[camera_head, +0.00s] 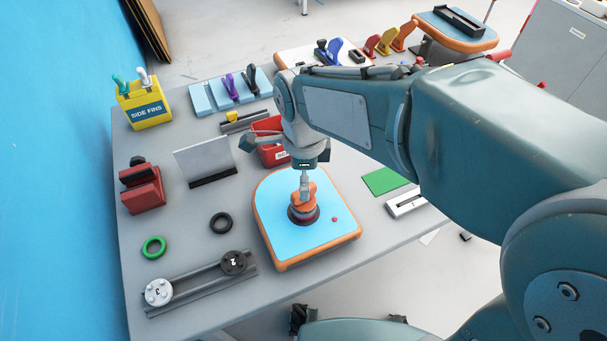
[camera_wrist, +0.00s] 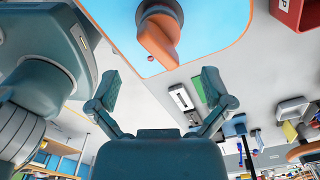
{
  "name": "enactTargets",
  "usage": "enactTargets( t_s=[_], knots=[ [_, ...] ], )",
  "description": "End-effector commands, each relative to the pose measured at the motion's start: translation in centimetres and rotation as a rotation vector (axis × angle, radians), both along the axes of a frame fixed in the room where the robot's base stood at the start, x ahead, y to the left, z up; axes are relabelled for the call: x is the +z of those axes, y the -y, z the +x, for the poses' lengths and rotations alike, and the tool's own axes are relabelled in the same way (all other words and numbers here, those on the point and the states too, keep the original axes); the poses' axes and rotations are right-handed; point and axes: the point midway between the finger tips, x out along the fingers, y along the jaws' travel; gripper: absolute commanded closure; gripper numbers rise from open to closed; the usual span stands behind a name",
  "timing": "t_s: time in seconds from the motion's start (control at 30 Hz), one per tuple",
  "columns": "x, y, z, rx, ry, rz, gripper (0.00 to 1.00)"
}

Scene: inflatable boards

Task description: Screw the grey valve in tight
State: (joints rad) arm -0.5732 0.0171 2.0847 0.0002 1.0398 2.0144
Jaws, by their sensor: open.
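An orange handle (camera_head: 303,198) stands on a dark reddish round base (camera_head: 304,214) in the blue board with an orange rim (camera_head: 270,215). In the wrist view the handle (camera_wrist: 158,42) sits against a grey round part (camera_wrist: 160,12), which may be the grey valve; how deep it sits is unclear. My gripper (camera_wrist: 160,88) is open and empty, its fingers spread wide, with the handle beyond the fingertips. In the head view it is above the board. A light grey round piece (camera_head: 158,292) and a dark one (camera_head: 233,262) sit on a rail.
A black ring (camera_head: 221,223) and a green ring (camera_head: 153,247) lie left of the board. A red bin (camera_head: 268,150) stands behind it. A green pad (camera_head: 381,181) and a white block (camera_head: 405,203) lie to its right. A grey upright plate (camera_head: 204,160) stands at left.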

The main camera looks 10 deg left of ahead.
Motion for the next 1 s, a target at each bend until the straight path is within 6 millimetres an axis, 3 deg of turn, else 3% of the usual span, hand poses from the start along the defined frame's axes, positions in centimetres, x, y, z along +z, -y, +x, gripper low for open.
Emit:
enactTargets(
  t_s=[0.13,0.47,0.8,1.0],
  knots=[
    [0.00,-0.01,0.01,0.110,0.000,0.000,0.00],
    [0.00,-0.02,0.02,0.150,0.000,0.000,0.00],
    [0.00,-0.05,0.02,0.464,-0.001,0.000,0.00],
    [0.00,-0.05,0.02,0.472,-0.001,0.000,0.00]
  ],
)
